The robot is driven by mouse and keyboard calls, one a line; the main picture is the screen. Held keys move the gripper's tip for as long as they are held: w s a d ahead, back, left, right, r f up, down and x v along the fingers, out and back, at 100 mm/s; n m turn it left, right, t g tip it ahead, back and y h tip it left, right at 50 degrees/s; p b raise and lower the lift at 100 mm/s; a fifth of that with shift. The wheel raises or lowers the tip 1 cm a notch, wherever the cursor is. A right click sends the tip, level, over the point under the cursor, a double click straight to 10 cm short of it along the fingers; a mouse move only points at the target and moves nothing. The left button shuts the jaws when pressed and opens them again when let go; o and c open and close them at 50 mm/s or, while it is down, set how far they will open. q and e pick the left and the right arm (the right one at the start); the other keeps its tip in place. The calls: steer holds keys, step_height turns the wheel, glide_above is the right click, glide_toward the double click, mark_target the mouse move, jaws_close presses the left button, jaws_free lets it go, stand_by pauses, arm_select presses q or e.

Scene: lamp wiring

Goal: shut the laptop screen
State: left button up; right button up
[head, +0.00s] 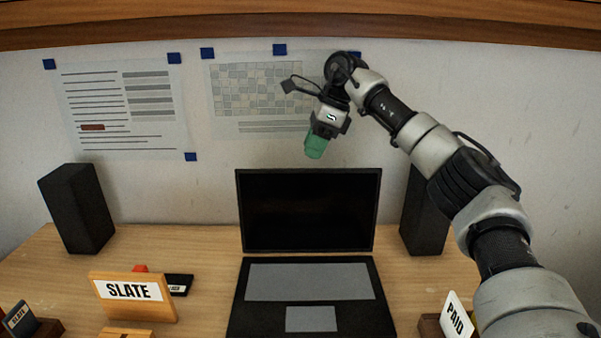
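The laptop stands open on the wooden desk, its black screen (308,210) upright and its keyboard base (310,298) flat toward me. The front of the base is cut off by the picture's lower edge. My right gripper (316,147) hangs in the air above the top edge of the screen, apart from it, with green fingertips pointing down. The fingertips look close together, but I cannot tell whether they are open or shut. Nothing is seen held in it. My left gripper is not in view.
Black speakers stand at the left (76,208) and right (425,213), the right one partly behind my arm. A wooden shelf (300,22) crosses the top.

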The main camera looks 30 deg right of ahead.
mark_target(303, 170)
steer(key=p+x, duration=0.1)
steer(key=x, duration=0.5)
steer(key=shift+w+f, duration=0.2)
steer(key=shift+f, duration=0.05)
steer(key=shift+a+f, duration=0.3)
steer(key=shift+f, duration=0.4)
steer(key=shift+c, duration=0.3)
jaws_close()
